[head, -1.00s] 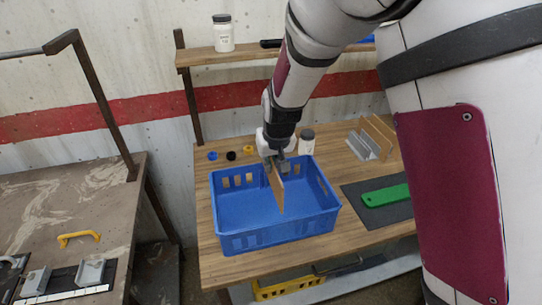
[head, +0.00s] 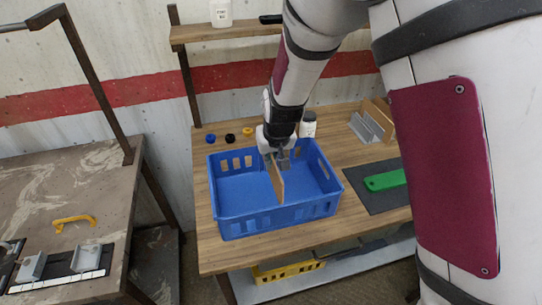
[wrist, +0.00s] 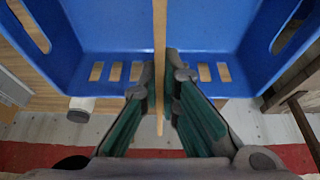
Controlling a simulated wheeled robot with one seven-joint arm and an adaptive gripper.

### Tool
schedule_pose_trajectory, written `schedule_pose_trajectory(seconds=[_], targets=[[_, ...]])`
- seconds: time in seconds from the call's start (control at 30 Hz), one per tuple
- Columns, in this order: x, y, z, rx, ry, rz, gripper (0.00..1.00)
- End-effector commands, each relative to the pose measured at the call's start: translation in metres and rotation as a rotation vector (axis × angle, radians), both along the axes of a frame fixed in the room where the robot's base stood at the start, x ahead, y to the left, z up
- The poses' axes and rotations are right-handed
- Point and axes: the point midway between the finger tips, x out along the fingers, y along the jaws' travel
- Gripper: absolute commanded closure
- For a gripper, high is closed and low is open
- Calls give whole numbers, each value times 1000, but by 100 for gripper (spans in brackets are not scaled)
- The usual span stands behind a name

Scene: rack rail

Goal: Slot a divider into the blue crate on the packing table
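The blue crate (head: 275,222) stands on the packing table (head: 222,262), open at the top. My gripper (head: 277,161) is over the crate near its far wall, pointing down. It is shut on a thin tan divider (head: 278,184), which is upright and runs from the far side towards the near wall. In the wrist view the divider (wrist: 160,40) shows edge-on between the two fingers (wrist: 160,82), with blue crate wall (wrist: 215,50) on both sides. The divider's lower edge is hard to see, so I cannot tell whether it sits in a slot.
More dividers (head: 378,118) stand in a grey rack (head: 363,128) at the back right. A green object (head: 385,180) lies on a dark mat (head: 375,199) right of the crate. A white jar (head: 308,124) and small caps (head: 230,138) are behind the crate. A shelf (head: 235,32) hangs above.

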Motion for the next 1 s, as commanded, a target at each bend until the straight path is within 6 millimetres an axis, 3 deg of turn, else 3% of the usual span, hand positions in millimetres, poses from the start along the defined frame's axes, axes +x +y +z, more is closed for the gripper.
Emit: schedule_pose_trajectory(seconds=[1.0], targets=[[0,0,-5,0,1,0,100]])
